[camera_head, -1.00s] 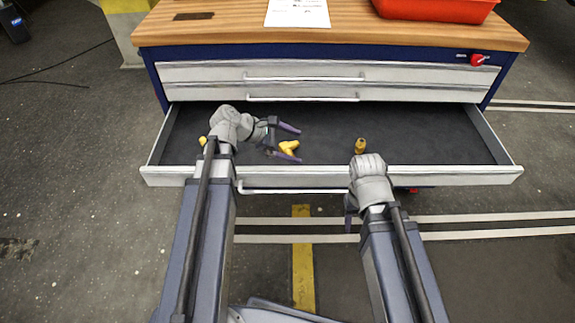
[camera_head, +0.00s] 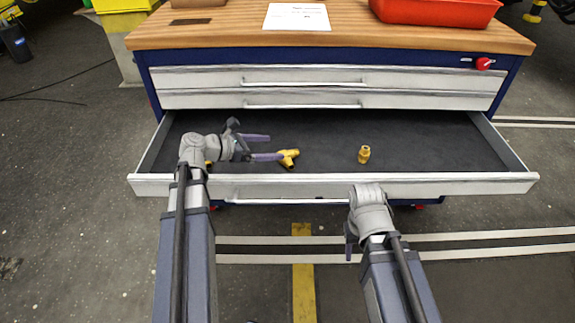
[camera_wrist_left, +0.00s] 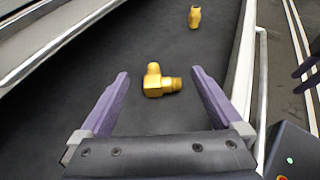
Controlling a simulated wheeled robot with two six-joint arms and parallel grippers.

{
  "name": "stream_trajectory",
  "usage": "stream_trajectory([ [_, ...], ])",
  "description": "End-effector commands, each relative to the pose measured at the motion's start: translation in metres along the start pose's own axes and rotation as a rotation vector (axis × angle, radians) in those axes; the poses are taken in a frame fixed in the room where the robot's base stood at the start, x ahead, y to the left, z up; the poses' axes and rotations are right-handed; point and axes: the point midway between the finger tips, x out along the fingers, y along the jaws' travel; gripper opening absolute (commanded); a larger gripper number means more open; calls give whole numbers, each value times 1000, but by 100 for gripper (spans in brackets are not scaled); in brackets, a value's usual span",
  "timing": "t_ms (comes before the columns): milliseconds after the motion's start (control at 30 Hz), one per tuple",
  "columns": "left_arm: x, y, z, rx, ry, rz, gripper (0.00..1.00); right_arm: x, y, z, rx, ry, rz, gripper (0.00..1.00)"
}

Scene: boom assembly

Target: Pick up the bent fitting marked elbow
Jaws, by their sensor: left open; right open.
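A yellow brass fitting (camera_head: 289,158) with a bend or branch lies on the dark drawer floor; I cannot tell elbow from tee for sure, and no marking is readable. In the left wrist view this fitting (camera_wrist_left: 154,84) lies between and just beyond the open fingertips. My left gripper (camera_head: 276,147) is open and empty inside the drawer, just left of it; its fingers also show in the left wrist view (camera_wrist_left: 160,72). A straight brass fitting (camera_head: 364,154) stands further right. Another brass piece (camera_head: 209,162) is mostly hidden by my left wrist. My right gripper (camera_head: 350,247) hangs before the drawer front.
The open drawer (camera_head: 470,184) has a raised front wall and side walls around my left gripper. Its right part is bare. Above it, the wooden worktop (camera_head: 220,38) holds a white sheet (camera_head: 297,17) and a red bin (camera_head: 435,12).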

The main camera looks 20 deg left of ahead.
Motion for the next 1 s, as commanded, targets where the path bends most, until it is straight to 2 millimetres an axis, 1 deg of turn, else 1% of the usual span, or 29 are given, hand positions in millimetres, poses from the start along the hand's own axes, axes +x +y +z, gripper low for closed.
stream_trajectory([
  [33,6,0,-14,0,0,0,100,16,-1,-1,0,0,1,50],
  [233,17,0,-40,1,0,-1,100,43,-3,-3,-2,0,6,50],
  [267,20,0,-40,1,0,-2,100,44,-3,-3,-2,0,6,50],
  [300,28,0,-36,3,0,-5,100,44,-3,-3,-2,0,7,50],
  [400,38,0,-34,1,0,-3,100,46,-3,-3,-2,0,7,50],
  [567,40,0,-33,0,0,-1,100,45,-3,-3,-2,0,8,50],
  [667,44,0,-34,1,0,-2,100,47,-3,-3,-2,0,8,50],
  [767,54,0,-35,2,0,-2,100,52,-3,-3,-2,0,9,50],
  [900,75,1,-35,2,0,-3,100,61,-4,-4,-3,1,10,50],
  [1000,87,0,-35,1,1,-3,100,65,-4,-4,-3,1,11,50],
])
